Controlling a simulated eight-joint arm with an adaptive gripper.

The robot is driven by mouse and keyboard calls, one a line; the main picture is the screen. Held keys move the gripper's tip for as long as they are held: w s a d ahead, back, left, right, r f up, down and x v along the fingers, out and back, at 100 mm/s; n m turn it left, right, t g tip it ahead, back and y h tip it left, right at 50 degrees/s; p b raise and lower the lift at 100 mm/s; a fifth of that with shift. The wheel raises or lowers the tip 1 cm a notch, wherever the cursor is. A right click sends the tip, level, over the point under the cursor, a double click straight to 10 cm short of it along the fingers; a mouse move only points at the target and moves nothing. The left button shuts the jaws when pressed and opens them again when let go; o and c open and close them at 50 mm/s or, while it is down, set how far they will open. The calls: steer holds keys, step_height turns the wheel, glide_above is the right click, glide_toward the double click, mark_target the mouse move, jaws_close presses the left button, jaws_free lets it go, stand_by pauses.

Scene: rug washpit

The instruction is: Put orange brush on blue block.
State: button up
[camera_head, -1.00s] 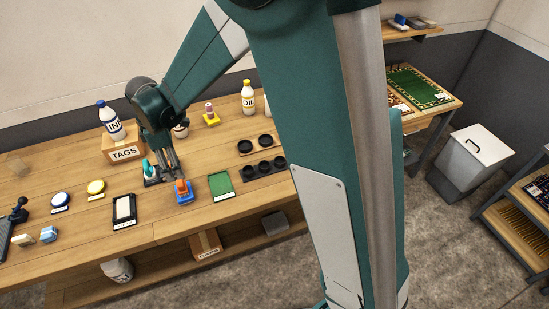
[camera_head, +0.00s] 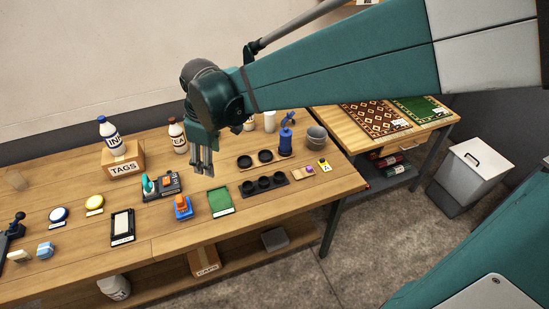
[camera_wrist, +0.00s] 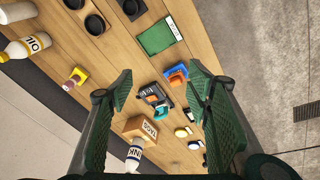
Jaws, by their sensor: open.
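The blue block (camera_head: 184,214) stands on the wooden bench, left of the green mat. An orange brush (camera_head: 181,202) rests on top of it, apart from my gripper. In the wrist view the orange brush (camera_wrist: 175,79) overlaps the blue block (camera_wrist: 180,70); contact detail is too small to tell. My gripper (camera_head: 203,172) is open and empty, above the bench and behind the block. In the wrist view its fingers (camera_wrist: 160,75) are spread wide with nothing between them.
A black tray (camera_head: 176,192) holding a teal item and a small orange item stands behind-left of the block. A green mat (camera_head: 220,202), a black-framed pad (camera_head: 122,227) and a black cup rack (camera_head: 264,187) are nearby. The TAGS box (camera_head: 123,162) and bottles stand at the back.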

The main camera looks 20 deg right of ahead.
steer(key=s+d+r+m+t, duration=0.2)
steer(key=s+d+m, duration=0.3)
steer(key=s+d, duration=0.3)
steer(key=s+d+r+m+t, duration=0.2)
steer(key=s+d+m, duration=0.4)
steer(key=s, duration=0.5)
steer(key=shift+s+d+r+t+h, duration=0.25)
steer(key=shift+d+t+h, duration=0.15)
steer(key=shift+d, duration=0.9)
steer(key=shift+f, duration=0.1)
step_height(320, 180, down, 4)
steer(key=b, duration=0.4)
steer(key=shift+f, duration=0.1)
